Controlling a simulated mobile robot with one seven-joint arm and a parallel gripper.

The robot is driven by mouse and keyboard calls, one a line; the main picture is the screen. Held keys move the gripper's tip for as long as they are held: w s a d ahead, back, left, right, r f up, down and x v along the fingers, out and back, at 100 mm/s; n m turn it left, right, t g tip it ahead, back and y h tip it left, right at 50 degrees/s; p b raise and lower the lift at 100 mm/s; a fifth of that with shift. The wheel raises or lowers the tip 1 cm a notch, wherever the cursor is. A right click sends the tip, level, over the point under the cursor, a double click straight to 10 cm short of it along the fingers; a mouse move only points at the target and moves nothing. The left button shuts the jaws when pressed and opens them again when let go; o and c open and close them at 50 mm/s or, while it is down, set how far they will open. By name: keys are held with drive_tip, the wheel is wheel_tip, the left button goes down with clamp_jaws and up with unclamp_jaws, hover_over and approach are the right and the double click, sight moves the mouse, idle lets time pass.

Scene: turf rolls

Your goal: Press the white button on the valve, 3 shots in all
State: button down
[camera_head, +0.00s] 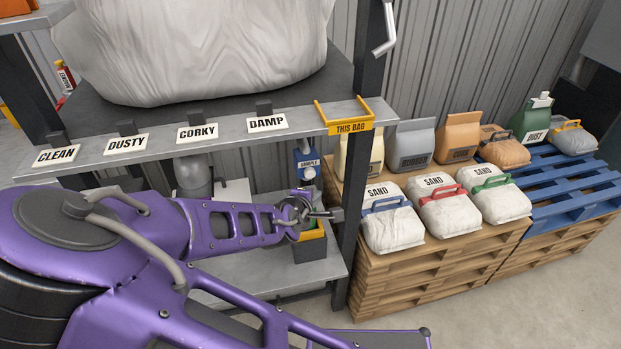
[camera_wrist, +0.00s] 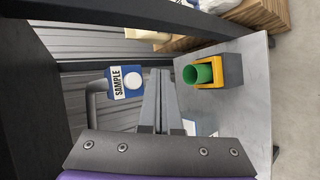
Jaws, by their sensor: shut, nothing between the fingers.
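The valve is a blue box (camera_wrist: 115,94) labelled SAMPLE on a grey pipe, with a round white button (camera_wrist: 132,82) on its face. In the head view the valve (camera_head: 308,169) hangs under the shelf, just above my gripper's end. My gripper (camera_wrist: 160,72) is shut and empty, its fingers just right of the button in the wrist view. I cannot tell whether they touch the valve. In the head view my gripper (camera_head: 332,214) points right. A green cup (camera_wrist: 198,74) sits in a yellow-and-black holder (camera_wrist: 229,70), to the right of the fingers in the wrist view.
A large pale bag (camera_head: 200,50) rests on the upper shelf. Its front edge carries tags CLEAN (camera_head: 56,155), DUSTY, CORKY and DAMP, and a yellow THIS BAG bracket (camera_head: 349,127). A dark post (camera_head: 352,200) stands close right of my gripper. Sand bags (camera_head: 447,208) lie on pallets beyond.

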sight(310, 173)
drive_tip(key=shift+w+a, duration=0.2)
drive_tip(key=shift+w, duration=0.5)
drive_tip(key=shift+w+a, duration=0.2)
drive_tip(key=shift+w, duration=0.5)
drive_tip(key=shift+w+a, duration=0.2)
drive_tip(key=shift+w, duration=0.5)
drive_tip(key=shift+w+r+p, duration=0.1)
drive_tip(key=shift+w+p, duration=0.05)
drive_tip(key=shift+p, duration=0.15)
drive_tip(key=shift+w+a, duration=0.1)
drive_tip(key=shift+w, duration=0.1)
drive_tip(key=shift+w+a, duration=0.15)
drive_tip(key=shift+w, duration=0.4)
idle(1.4)
drive_tip(key=shift+p, duration=0.3)
drive_tip(key=shift+s+d+p, duration=0.25)
drive_tip(key=shift+s+p, duration=0.15)
drive_tip(key=shift+s, duration=0.55)
